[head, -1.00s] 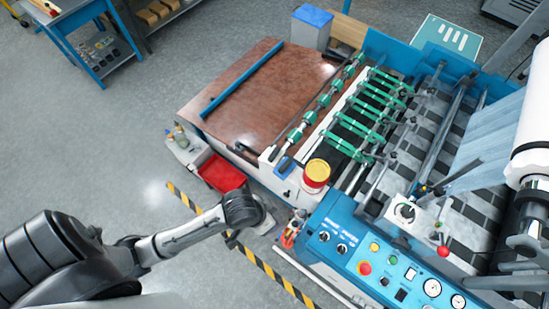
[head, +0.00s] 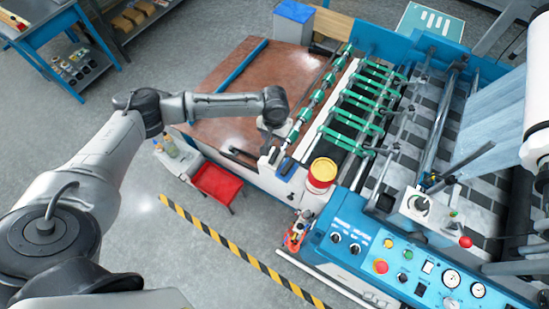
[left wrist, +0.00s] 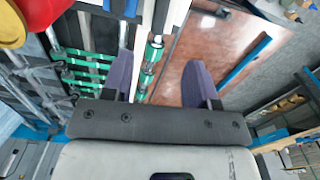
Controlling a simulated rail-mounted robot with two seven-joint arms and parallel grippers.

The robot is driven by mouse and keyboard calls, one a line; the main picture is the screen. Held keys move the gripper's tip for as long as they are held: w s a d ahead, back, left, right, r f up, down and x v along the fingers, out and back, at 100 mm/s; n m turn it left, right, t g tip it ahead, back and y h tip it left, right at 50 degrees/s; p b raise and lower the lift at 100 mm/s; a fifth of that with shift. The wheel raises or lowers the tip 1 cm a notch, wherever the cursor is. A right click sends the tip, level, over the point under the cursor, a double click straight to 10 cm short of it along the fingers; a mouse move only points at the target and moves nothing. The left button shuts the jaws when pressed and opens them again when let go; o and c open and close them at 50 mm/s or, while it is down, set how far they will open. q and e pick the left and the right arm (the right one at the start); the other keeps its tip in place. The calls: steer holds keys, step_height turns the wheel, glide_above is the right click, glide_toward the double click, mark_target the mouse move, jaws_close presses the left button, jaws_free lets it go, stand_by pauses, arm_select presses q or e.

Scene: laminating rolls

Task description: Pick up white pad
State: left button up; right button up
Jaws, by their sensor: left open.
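My left gripper (head: 272,138) is over the near edge of the machine's feed end, beside the brown feed table (head: 235,134). In the left wrist view its two purple-grey fingers (left wrist: 158,80) are spread apart with nothing between them. Past them show the white strip, the green rollers (left wrist: 150,55) and the brown tabletop (left wrist: 215,45). I cannot pick out a white pad with certainty in either view. A small blue object (head: 287,165) lies on the machine's pale edge just below the gripper. My right gripper is not in view.
A red-and-yellow tin (head: 322,173) stands on the machine edge, near the blue control panel (head: 400,262). A red tray (head: 218,184) is beside the machine. A blue bar (head: 242,66) lies on the feed table. Yellow-black tape (head: 235,250) marks the open floor.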

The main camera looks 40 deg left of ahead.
arm_select(q)
glide_above(274, 155)
step_height(274, 155, down, 8)
steer(key=shift+w+r+p, duration=0.1)
steer(key=shift+r+p, duration=0.05)
steer(key=shift+p, duration=0.15)
step_height(274, 155, down, 4)
steer(key=shift+f+p, duration=0.1)
steer(key=shift+p, duration=0.4)
steer(key=shift+f, duration=0.6)
jaws_close()
